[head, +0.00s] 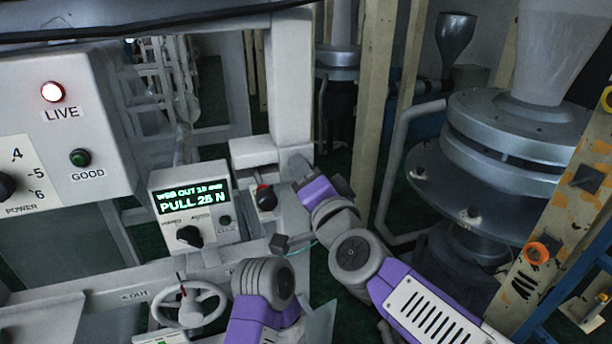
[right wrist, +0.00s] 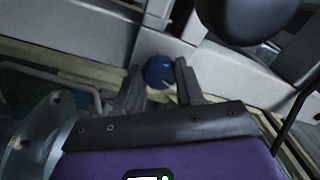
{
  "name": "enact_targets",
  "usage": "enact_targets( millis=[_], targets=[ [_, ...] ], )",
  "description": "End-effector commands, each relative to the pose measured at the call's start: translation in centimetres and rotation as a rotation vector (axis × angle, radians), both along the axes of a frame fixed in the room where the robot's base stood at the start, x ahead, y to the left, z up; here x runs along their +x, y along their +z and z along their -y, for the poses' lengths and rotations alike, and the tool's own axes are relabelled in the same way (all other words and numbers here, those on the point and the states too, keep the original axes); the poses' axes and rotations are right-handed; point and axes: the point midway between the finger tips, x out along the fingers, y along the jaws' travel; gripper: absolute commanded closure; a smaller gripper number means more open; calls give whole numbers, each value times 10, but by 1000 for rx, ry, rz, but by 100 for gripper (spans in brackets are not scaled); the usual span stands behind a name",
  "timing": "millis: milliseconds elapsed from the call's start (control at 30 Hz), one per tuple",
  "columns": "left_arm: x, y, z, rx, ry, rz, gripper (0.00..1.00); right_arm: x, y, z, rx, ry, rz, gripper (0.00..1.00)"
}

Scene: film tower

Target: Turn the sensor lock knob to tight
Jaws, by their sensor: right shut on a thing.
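In the right wrist view a round blue knob (right wrist: 158,71) with a pale pointer line sits on a light grey frame member, between the two fingers of my right gripper (right wrist: 159,68). The fingers flank it on both sides and are shut on it. In the head view my right gripper (head: 298,168) is at the grey post beside the console; the blue knob is hidden there behind the gripper. I cannot read any tight mark near the knob.
A control box (head: 190,207) displays "WEB OUT" and "PULL 25 N". A handwheel (head: 188,304) is at the lower left. A lit LIVE lamp (head: 52,92) is on the left cabinet. A large flanged machine (head: 515,135) stands right.

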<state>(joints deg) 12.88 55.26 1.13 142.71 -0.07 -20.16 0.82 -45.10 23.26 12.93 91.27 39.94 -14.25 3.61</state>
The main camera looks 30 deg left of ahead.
Motion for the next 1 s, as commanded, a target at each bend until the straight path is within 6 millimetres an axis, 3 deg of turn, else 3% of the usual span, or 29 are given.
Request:
enact_targets(
  millis=[500,1000],
  targets=[
    [0,-5,0,0,0,0,42,0,-1,0,221,0,-261,93],
    [0,-6,0,0,0,0,42,0,-1,0,263,1,-311,93]
  ],
)
